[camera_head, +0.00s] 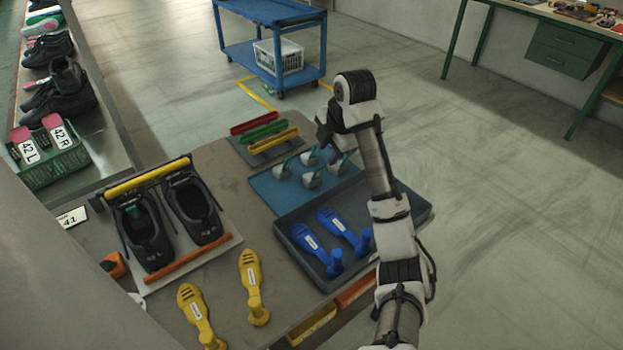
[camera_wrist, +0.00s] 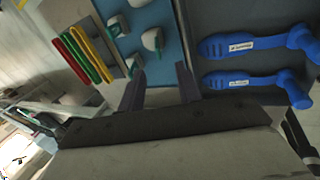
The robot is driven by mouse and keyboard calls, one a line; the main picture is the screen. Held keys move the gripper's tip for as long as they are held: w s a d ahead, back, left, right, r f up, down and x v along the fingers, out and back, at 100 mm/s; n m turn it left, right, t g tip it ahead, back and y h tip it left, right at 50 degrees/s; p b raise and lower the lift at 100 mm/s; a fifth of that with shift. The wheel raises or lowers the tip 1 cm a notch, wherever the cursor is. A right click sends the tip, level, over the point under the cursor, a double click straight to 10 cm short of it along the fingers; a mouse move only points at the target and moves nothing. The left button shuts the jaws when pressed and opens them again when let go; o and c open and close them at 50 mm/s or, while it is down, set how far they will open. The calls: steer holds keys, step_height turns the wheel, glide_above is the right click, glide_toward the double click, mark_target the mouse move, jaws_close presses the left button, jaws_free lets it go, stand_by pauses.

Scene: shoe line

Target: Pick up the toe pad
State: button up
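Several small grey-white pads with green grips, which look like the toe pads, sit on a blue mat (camera_head: 265,184). In the head view a front-left pad (camera_head: 281,171), a back pad (camera_head: 309,158), a front pad (camera_head: 312,179) and a right pad (camera_head: 341,167) show. My gripper (camera_wrist: 157,72) is open and empty in the wrist view, its two fingers apart above the mat's edge. One pad (camera_wrist: 151,39) lies just beyond the gap between the fingertips; another (camera_wrist: 133,62) is near the left finger. In the head view my wrist hides the fingers.
Blue shoe-shaped tools (camera_head: 307,242) lie in a dark tray (camera_head: 295,256) beside the mat. Red, green and yellow bars (camera_head: 263,133) lie behind it. Black shoes (camera_head: 146,232) stand in a rack at left, with yellow tools (camera_head: 252,285) in front. A blue cart (camera_head: 240,50) stands beyond.

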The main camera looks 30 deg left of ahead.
mark_target(317, 172)
steer(key=p+x, duration=0.1)
steer(key=x, duration=0.5)
steer(key=shift+a, duration=0.2)
steer(key=p+x, duration=0.2)
steer(key=x, duration=0.2)
steer(key=shift+s+a+f, duration=0.1)
steer(key=shift+a, duration=0.15)
steer(key=shift+a+f+p, duration=0.15)
steer(key=shift+f+p, duration=0.15)
steer(key=shift+f, duration=0.2)
jaws_close()
